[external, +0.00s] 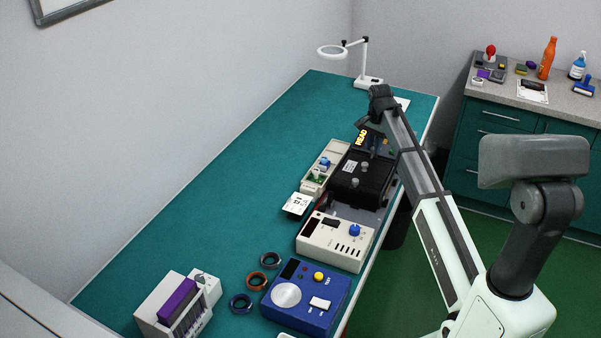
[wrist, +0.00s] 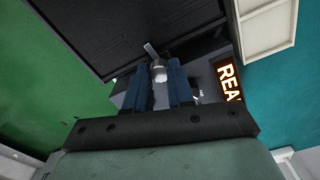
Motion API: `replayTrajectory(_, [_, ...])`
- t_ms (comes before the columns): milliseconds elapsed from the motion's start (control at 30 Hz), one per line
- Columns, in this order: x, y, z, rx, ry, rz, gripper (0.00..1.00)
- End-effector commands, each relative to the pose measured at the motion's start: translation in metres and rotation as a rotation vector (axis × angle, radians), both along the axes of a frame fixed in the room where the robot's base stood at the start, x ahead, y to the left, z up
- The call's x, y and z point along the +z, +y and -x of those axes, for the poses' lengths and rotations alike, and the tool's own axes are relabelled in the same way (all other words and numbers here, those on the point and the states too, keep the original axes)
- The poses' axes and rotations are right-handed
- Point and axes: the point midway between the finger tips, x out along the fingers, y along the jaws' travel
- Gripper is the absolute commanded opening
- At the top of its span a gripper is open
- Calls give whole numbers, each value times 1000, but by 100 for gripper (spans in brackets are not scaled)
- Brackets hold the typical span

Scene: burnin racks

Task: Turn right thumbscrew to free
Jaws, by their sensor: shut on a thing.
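A black module (external: 358,184) lies in a rack on the bench. It fills the top of the wrist view (wrist: 120,30). A small pale thumbscrew (wrist: 159,74) with a short metal bar is at the module's edge, between the two blue fingers of my gripper (wrist: 161,69). My gripper is shut on it. In the external view my gripper is at the module's far end, where my arm hides much of it and the screw. Two grey knobs, one of them the nearer knob (external: 354,182), stand on top of the module.
A lit orange sign (wrist: 230,80) is close to the right of my fingers. A beige tray with blue and green parts (external: 322,170) flanks the module on the left. A beige unit (external: 337,242) and a blue tester (external: 305,296) stand nearer. The bench's left side is clear.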

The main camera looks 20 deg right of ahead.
Motion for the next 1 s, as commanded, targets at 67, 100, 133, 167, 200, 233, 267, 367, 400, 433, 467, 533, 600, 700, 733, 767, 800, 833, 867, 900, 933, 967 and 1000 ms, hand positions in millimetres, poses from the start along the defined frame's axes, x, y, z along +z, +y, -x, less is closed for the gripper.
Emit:
replayTrajectory(67, [0, 0, 0, 48, 0, 0, 0])
replayTrajectory(100, [0, 0, 0, 77, 0, 0, 0])
replayTrajectory(133, [0, 0, 0, 102, 0, 0, 0])
replayTrajectory(167, [0, 0, 0, 128, 0, 0, 0])
replayTrajectory(200, [0, 0, 0, 163, 0, 0, 0])
replayTrajectory(233, [0, 0, 0, 190, 0, 0, 0])
replayTrajectory(267, [0, 0, 0, 218, 0, 0, 0])
replayTrajectory(367, [0, 0, 0, 314, 0, 0, 0])
replayTrajectory(400, [0, 0, 0, 352, 0, 0, 0])
replayTrajectory(433, [0, 0, 0, 381, 0, 0, 0])
replayTrajectory(467, [0, 0, 0, 409, 0, 0, 0])
replayTrajectory(533, [0, 0, 0, 476, 0, 0, 0])
replayTrajectory(600, [0, 0, 0, 542, 0, 0, 0])
replayTrajectory(700, [0, 0, 0, 637, 0, 0, 0])
replayTrajectory(733, [0, 0, 0, 665, 0, 0, 0])
replayTrajectory(767, [0, 0, 0, 694, 0, 0, 0])
replayTrajectory(800, [0, 0, 0, 732, 0, 0, 0])
replayTrajectory(833, [0, 0, 0, 760, 0, 0, 0])
replayTrajectory(867, [0, 0, 0, 789, 0, 0, 0])
replayTrajectory(900, [0, 0, 0, 826, 0, 0, 0])
replayTrajectory(933, [0, 0, 0, 855, 0, 0, 0])
replayTrajectory(967, [0, 0, 0, 883, 0, 0, 0])
replayTrajectory(1000, [0, 0, 0, 920, 0, 0, 0])
